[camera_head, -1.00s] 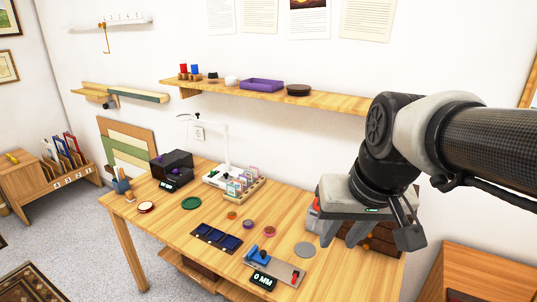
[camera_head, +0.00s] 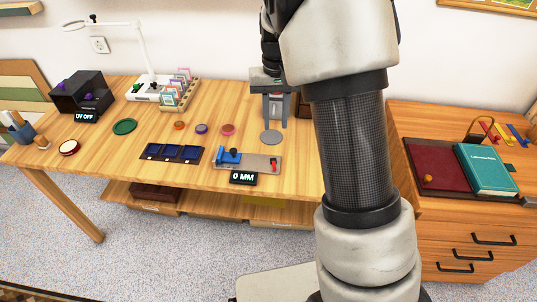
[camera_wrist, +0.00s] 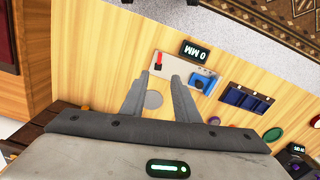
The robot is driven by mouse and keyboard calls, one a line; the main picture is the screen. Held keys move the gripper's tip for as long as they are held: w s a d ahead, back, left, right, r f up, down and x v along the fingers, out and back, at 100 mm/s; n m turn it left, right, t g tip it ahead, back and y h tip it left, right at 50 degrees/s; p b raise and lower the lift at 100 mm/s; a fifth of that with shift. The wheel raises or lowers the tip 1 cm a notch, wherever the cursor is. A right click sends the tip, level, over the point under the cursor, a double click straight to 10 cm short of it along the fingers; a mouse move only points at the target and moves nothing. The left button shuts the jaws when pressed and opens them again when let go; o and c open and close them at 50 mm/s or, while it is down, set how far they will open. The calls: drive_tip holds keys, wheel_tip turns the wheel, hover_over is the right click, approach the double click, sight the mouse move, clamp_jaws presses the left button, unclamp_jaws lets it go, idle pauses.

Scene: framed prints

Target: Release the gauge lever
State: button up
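The gauge (camera_head: 250,162) is a flat grey plate near the table's front edge, with a blue block (camera_head: 229,156) at its left and a small red lever (camera_head: 274,165) at its right. Its black display (camera_head: 243,178) reads 0 MM. In the wrist view the red lever (camera_wrist: 158,61) shows just beyond my fingertips, with the blue block (camera_wrist: 199,82) to its right. My gripper (camera_head: 275,122) points down above the table, behind the gauge.
A grey disc (camera_head: 271,138) lies on the table behind the gauge. A dark blue tray (camera_head: 172,153) is left of it, with several small round pieces behind. My arm hides the table's right end. A drawer cabinet (camera_head: 460,225) with a teal book (camera_head: 486,170) stands at right.

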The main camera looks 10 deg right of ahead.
sight(275, 166)
wheel_tip(275, 166, down, 18)
drive_tip(key=shift+r+b, duration=0.15)
drive_tip(key=shift+b, duration=1.05)
